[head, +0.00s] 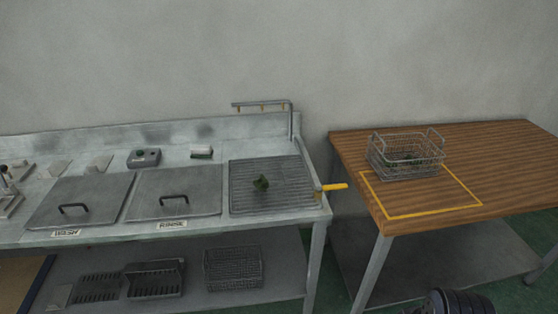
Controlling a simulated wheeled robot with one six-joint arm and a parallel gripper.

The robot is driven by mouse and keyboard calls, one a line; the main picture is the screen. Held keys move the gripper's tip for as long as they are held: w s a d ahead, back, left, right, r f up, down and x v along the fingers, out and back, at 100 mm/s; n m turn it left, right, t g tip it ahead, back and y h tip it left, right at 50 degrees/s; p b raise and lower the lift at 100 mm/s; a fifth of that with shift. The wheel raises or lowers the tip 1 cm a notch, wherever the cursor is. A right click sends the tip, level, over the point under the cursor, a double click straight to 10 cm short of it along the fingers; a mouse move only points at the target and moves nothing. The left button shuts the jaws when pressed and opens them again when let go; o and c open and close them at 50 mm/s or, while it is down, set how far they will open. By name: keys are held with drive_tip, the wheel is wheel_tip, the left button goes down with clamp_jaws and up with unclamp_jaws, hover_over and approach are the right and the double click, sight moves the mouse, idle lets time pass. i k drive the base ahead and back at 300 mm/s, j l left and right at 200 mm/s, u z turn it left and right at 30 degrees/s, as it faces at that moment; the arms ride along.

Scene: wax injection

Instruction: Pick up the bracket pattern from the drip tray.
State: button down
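The bracket pattern (261,183) is a small dark green piece lying near the middle of the ribbed grey drip tray (290,198). The tray is set into the right end of the metal bench. The piece is too small to make out its exact shape or tilt. My gripper is not in view. A dark, ribbed round part shows at the bottom edge, but no fingers show there.
Left of the tray are two lidded tanks, labelled wash (97,200) and rinse (185,190). A yellow-handled lever (334,187) juts from the bench's right end. A pipe rail (262,104) rises behind the tray. A wire basket (405,156) stands on the wooden table (510,160).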

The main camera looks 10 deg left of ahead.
sight(262, 184)
drive_tip(key=i+j+u, duration=0.1)
drive_tip(key=j, duration=0.4)
drive_tip(key=i+j+u, duration=0.1)
drive_tip(key=i+j, duration=0.2)
drive_tip(key=j, duration=0.15)
drive_tip(key=i+j+u, duration=0.1)
drive_tip(key=i+j, duration=0.15)
drive_tip(key=j, duration=0.25)
drive_tip(key=i+j+u, duration=0.1)
drive_tip(key=i+j, duration=0.15)
drive_tip(key=j, duration=0.2)
drive_tip(key=i+j, duration=0.25)
drive_tip(key=j, duration=0.15)
drive_tip(key=u, duration=0.05)
